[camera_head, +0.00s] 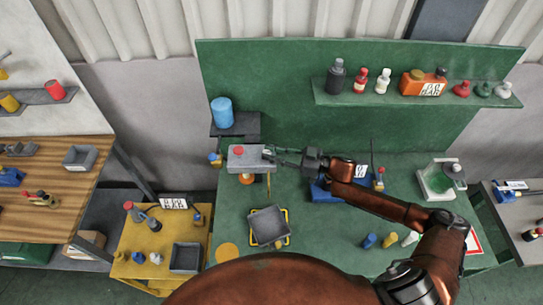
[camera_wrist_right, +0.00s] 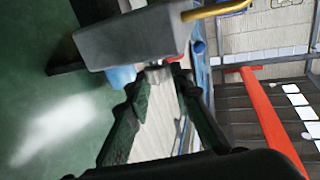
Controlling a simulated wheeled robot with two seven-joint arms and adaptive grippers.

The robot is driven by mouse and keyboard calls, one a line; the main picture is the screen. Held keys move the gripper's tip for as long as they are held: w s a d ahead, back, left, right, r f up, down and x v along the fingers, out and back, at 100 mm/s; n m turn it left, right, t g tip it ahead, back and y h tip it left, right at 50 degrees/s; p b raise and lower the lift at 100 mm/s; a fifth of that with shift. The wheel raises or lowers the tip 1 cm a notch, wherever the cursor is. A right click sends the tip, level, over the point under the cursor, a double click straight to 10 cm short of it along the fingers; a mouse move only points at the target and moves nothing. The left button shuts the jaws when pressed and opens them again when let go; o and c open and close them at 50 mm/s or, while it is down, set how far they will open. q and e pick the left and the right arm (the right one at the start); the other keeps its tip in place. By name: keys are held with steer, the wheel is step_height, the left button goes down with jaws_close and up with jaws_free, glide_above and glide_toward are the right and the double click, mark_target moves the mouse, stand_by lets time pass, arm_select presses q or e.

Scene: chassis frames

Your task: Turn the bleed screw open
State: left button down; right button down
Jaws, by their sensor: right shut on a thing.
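A grey block (camera_head: 252,165) with a red cap (camera_head: 238,151) on top stands at the left of the green bench. The same grey block (camera_wrist_right: 130,38) fills the upper part of the right wrist view. My right gripper (camera_head: 270,153) reaches in from the right and its fingertips are at the block's right end. In the wrist view the right gripper (camera_wrist_right: 162,72) is shut on the small bleed screw (camera_wrist_right: 155,66) at the block's edge. The fingers hide most of the screw, so its turn angle cannot be told. My left gripper is not in view.
A blue can (camera_head: 222,112) stands on a dark shelf behind the block. A grey tray (camera_head: 269,226) lies in front. A blue bin (camera_head: 320,190) sits under my right forearm. Bottles stand on the back shelf (camera_head: 415,101).

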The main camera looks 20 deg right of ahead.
steer(key=shift+w+f+n+g+y+b, duration=0.1)
steer(key=shift+f+n+g+y+b, duration=0.05)
steer(key=shift+n+g+y+b, duration=0.8)
steer(key=shift+h, duration=0.35)
steer(key=c, duration=1.7)
jaws_free()
steer(key=shift+d, duration=0.1)
steer(key=v, duration=1.2)
steer(key=shift+w, duration=0.15)
